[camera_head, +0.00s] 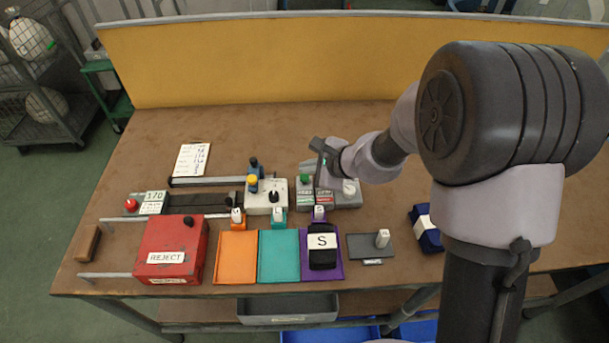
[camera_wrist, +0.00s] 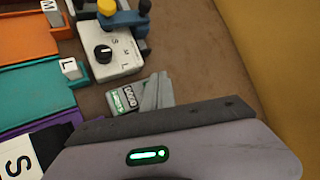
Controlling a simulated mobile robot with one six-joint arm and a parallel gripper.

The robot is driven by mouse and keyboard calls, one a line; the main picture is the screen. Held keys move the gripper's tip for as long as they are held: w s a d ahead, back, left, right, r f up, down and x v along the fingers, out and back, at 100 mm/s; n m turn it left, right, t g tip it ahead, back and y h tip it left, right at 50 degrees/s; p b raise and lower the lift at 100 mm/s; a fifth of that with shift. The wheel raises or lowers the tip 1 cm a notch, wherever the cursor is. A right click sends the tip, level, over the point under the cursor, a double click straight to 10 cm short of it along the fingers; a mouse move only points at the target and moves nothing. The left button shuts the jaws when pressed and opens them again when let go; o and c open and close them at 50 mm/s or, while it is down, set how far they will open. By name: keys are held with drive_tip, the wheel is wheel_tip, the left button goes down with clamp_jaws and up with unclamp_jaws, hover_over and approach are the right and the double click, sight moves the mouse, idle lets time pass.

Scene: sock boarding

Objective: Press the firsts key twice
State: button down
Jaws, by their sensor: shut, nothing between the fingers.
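A grey two-part key unit (camera_head: 344,200) stands right of the middle of the table in the head view. A green key (camera_head: 304,179) rises from its left part and a white key (camera_head: 349,187) from its right part. I cannot read which is the firsts key. My gripper (camera_head: 318,181) is shut and empty, above the unit and between the two keys, closer to the green one. In the wrist view, a labelled corner of the unit (camera_wrist: 123,99) shows beyond my gripper. The keys are hidden there, and I cannot tell whether my fingertips touch anything.
A white selector box (camera_head: 258,202) with a black knob stands to the left. Orange (camera_head: 236,265), teal (camera_head: 278,265) and purple (camera_head: 303,250) trays lie in front, with a black S-labelled bundle (camera_head: 322,258) on the purple one. A red REJECT box (camera_head: 168,235) is further left.

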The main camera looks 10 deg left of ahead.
sight(307, 178)
drive_tip(key=shift+f+b, duration=0.4)
drive_tip(key=shift+b, duration=0.25)
drive_tip(key=shift+f+b, duration=0.65)
drive_tip(key=shift+b, duration=0.1)
idle(0.7)
idle(0.3)
drive_tip(key=shift+r+p, duration=0.8)
drive_tip(key=shift+r, duration=0.3)
drive_tip(key=shift+r, duration=0.1)
wheel_tip(307, 178, up, 5)
drive_tip(key=p, duration=0.4)
idle(1.9)
